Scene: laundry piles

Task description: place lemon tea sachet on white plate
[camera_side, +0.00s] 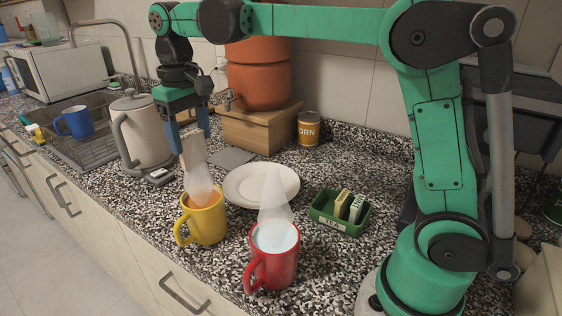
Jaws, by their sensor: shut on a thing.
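My gripper (190,138) points down above the yellow mug (205,222), shut on a pale, flat, sachet-like piece (193,154). Its label cannot be read, so I cannot tell if it is the lemon tea sachet. The piece hangs upright over the mug, and its lower end blends into steam. The white plate (240,196) lies empty on the counter, right of and behind the yellow mug. A green tea box (340,224) to the right of the plate holds a yellow sachet (342,202) and a pale green-and-white sachet (356,208).
A steaming red mug (270,262) stands in front of the plate. A grey kettle (140,130) is left of my gripper. A terracotta dispenser (260,80) on a wooden stand (258,131) and a can (309,129) stand behind. A grey flat square (232,158) lies behind the plate.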

